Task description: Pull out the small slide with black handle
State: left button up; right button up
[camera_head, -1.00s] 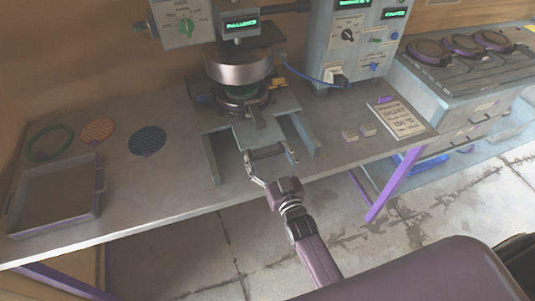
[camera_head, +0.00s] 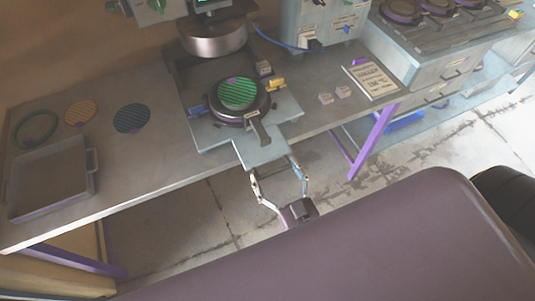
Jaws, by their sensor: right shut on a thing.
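The light blue-grey slide (camera_head: 285,117) sticks out from under the press toward me, its narrow front part past the table edge. A round dark mold (camera_head: 222,113) with a green ribbed disc (camera_head: 237,93) sits on it. The mold's own dark handle (camera_head: 259,131) points forward. My right gripper (camera_head: 275,173) is at the front end of the slide, its fingers one on each side, shut on the slide's handle. The handle itself is hard to make out there. My left gripper is not in view.
The press head (camera_head: 213,38) stands above and behind the mold. On the table are a grey tray (camera_head: 93,185), a green ring (camera_head: 36,128), an orange disc (camera_head: 80,112), a dark blue disc (camera_head: 131,118) and a paper sign (camera_head: 371,77). Floor is open in front.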

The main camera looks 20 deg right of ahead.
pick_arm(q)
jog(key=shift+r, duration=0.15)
pick_arm(e)
jog(key=shift+s, duration=0.85)
jog(key=o, duration=1.7)
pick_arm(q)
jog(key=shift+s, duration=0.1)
pick_arm(e)
jog(key=s, duration=1.2)
jog(key=shift+d, duration=0.25)
